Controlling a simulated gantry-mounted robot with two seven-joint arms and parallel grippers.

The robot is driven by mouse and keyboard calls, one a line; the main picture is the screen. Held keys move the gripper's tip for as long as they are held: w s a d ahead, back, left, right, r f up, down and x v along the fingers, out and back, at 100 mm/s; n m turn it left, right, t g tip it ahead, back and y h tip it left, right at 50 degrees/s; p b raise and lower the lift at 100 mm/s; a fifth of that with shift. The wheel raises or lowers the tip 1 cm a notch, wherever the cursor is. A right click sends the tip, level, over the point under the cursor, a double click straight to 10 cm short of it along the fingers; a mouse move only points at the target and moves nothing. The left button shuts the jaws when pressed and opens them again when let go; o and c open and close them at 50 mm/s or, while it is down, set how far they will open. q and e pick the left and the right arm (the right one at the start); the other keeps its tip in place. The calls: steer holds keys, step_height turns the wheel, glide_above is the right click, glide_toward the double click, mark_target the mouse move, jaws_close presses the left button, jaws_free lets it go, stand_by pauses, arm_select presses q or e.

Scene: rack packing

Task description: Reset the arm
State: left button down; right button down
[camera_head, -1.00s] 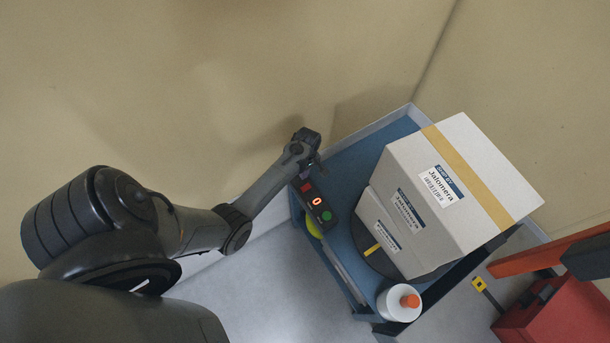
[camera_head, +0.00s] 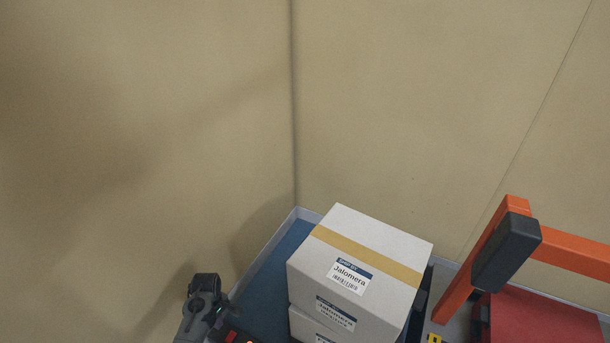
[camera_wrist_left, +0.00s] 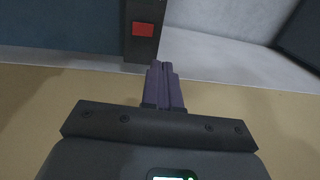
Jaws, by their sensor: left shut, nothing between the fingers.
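My left gripper (camera_wrist_left: 163,85) is shut and empty in the left wrist view, its two dark fingers together. Just beyond its tips is a dark control box with a red square button (camera_wrist_left: 143,29). In the head view my left wrist shows at the bottom, beside the left rim of the blue cart (camera_head: 262,262). The fingertips are hard to make out there. The top of the control box (camera_head: 232,337) is cut off by the bottom edge. My right gripper is not in view.
White boxes labelled Jalomera (camera_head: 362,262) are stacked on the cart. To their right stands an orange frame (camera_head: 508,215) with a black grip (camera_head: 506,252), above a red case (camera_head: 545,322). Beige walls (camera_head: 150,110) close in behind and to the left.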

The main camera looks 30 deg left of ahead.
arm_select(q)
steer(key=s+d+f+g, duration=0.1)
steer(key=s+f+g, duration=0.1)
steer(key=s+f, duration=0.5)
steer(key=s+d+r+m+t+y, duration=0.2)
steer(key=s+d+r+m, duration=0.6)
steer(key=d, duration=0.3)
steer(key=w+d+r+m+t+h, duration=0.2)
steer(key=d+r+m+t, duration=0.3)
steer(key=d+r+m, duration=0.9)
step_height(320, 180, up, 22)
steer(key=a+n+p, duration=0.2)
steer(key=p, duration=1.8)
step_height(320, 180, down, 55)
steer(key=b, duration=5.5)
steer(key=shift+s+f, duration=0.15)
steer(key=shift+s, duration=0.1)
